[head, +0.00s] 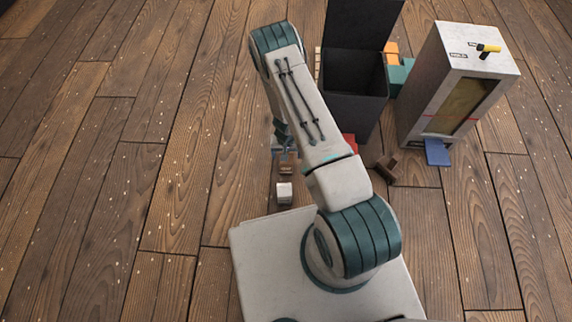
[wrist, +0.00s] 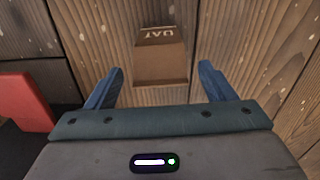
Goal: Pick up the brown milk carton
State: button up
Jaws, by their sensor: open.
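A brown milk carton (wrist: 160,62) with pale letters on its top part is on the wood floor. In the wrist view it sits between my two blue fingers, with a gap on each side. My gripper (wrist: 162,70) is open, and the carton's near end shows just ahead of the gripper body. In the head view the carton (head: 286,169) shows below my gripper (head: 286,154), partly hidden by it. I cannot tell how far the fingers reach down its sides.
A white block-like carton (head: 284,193) stands nearer my base. Another brown object (head: 386,169) lies to the right. A dark open bin (head: 352,95), a red item (wrist: 26,101) and a grey cabinet (head: 430,90) with a blue flap (head: 437,152) are close by. The floor at left is clear.

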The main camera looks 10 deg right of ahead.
notch_tip(320, 180, down, 2)
jog(key=shift+f+b, duration=0.2)
jog(key=shift+b, duration=0.1)
jog(key=c, duration=1.3)
jog(key=shift+r, duration=0.1)
